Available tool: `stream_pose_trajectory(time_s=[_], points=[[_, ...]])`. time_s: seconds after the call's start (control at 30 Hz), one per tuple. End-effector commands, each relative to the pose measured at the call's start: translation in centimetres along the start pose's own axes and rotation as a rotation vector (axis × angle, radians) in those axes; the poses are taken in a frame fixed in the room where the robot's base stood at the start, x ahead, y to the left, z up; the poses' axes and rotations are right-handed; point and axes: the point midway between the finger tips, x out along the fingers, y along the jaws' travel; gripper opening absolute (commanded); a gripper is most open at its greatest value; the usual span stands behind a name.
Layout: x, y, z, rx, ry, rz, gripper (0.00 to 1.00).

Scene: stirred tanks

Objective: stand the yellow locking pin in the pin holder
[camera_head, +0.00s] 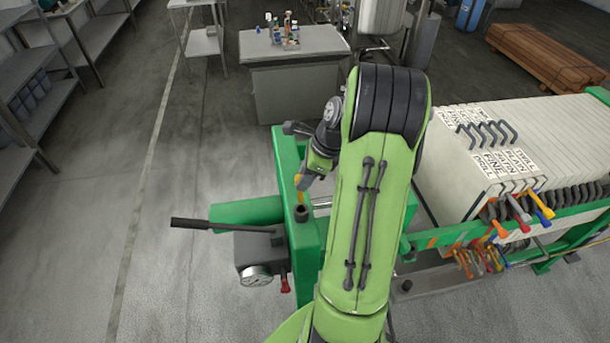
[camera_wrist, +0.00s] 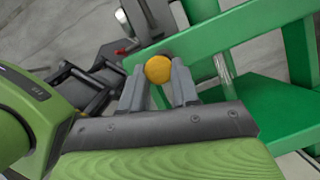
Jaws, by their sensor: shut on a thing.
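The yellow locking pin (camera_head: 299,192) hangs below my gripper (camera_head: 304,179), roughly upright, in the head view. In the wrist view its round yellow end (camera_wrist: 158,68) sits between the two fingers of my gripper (camera_wrist: 159,77), which is shut on it. The pin holder (camera_head: 301,213) is a small dark cup on top of the green press frame, just below the pin in the head view. I cannot tell whether the pin's lower tip is in the cup or only above or behind it. The wrist view mostly hides the cup behind the yellow end.
A black lever (camera_head: 220,226) and a round gauge (camera_head: 256,277) stand out left of the green frame (camera_head: 287,165). Pale filter plates (camera_head: 470,160) with coloured handles lie to the right. A grey workbench (camera_head: 295,75) stands behind. The floor at left is clear.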

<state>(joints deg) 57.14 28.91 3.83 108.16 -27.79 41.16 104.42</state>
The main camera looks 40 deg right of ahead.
Motion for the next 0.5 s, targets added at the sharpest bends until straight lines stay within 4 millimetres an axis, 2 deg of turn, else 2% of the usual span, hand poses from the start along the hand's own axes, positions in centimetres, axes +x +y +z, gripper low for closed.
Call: stream_pose_trajectory(time_s=[0.5], points=[[2.3,0.0,-0.9,-0.001,0.0,0.0,0.0]])
